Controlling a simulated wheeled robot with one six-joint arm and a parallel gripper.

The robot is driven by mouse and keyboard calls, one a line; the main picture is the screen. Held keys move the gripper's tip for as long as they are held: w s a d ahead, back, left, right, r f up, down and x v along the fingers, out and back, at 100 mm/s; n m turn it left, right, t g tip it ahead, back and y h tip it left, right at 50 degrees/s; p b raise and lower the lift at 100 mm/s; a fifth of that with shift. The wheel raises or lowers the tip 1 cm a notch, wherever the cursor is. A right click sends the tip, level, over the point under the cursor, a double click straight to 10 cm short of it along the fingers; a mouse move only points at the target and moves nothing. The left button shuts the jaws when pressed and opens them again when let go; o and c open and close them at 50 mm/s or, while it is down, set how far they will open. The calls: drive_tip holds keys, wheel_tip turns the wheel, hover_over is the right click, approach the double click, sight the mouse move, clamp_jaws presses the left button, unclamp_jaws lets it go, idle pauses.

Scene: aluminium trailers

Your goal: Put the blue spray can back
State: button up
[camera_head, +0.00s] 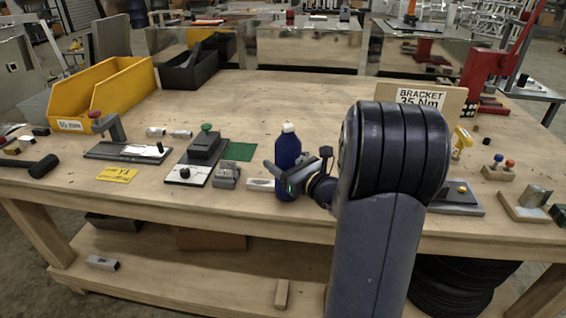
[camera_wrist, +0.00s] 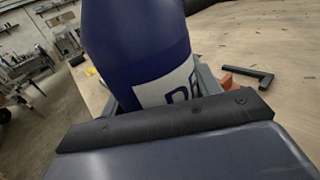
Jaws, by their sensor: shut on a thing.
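The blue spray can (camera_head: 288,148) with a white cap stands upright near the front edge of the workbench, in the middle of the head view. My gripper (camera_head: 287,181) is shut around its lower part. In the wrist view the can (camera_wrist: 135,45) fills the upper middle, with a white label partly showing. I cannot tell whether its base touches the bench or hangs just above it. A green square (camera_head: 238,151) lies bare on the bench to the left of the can.
A yellow bin (camera_head: 103,92) stands at the back left. A bracket sign (camera_head: 420,96) stands at the right. The bench behind the can is clear.

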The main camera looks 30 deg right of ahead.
drive_tip(key=shift+f, duration=0.15)
drive_tip(key=o, duration=1.3)
drive_tip(key=shift+o, duration=0.2)
drive_tip(key=shift+r, duration=0.3)
drive_tip(key=v, duration=1.2)
drive_tip(key=shift+f+b, duration=0.15)
drive_tip(key=shift+b, duration=0.15)
